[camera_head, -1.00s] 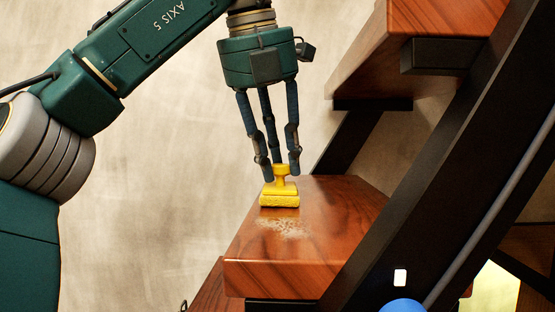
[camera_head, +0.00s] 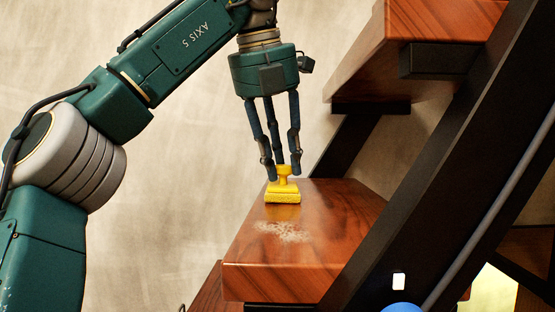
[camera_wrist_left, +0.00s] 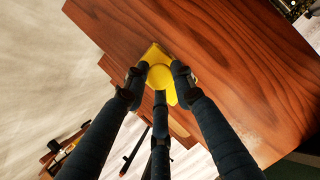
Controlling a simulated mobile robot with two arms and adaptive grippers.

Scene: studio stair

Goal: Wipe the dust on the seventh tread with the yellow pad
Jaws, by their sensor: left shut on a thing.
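The yellow pad (camera_head: 283,194) with its knob handle is upright at the far part of the wooden tread (camera_head: 330,215). My left gripper (camera_head: 284,172) is above it with its fingers shut around the knob. In the left wrist view the pad (camera_wrist_left: 156,52) shows between the three fingers of the gripper (camera_wrist_left: 158,78). A pale patch of dust (camera_head: 283,232) lies on the tread in front of the pad, apart from it. The dust (camera_wrist_left: 248,138) also shows at the lower right in the left wrist view. My right gripper is not in view.
A higher tread (camera_head: 400,45) juts out at the upper right. A dark slanting stringer (camera_head: 440,150) and a grey rail (camera_head: 490,210) run along the right side. A plain wall stands behind. The tread right of the pad is bare.

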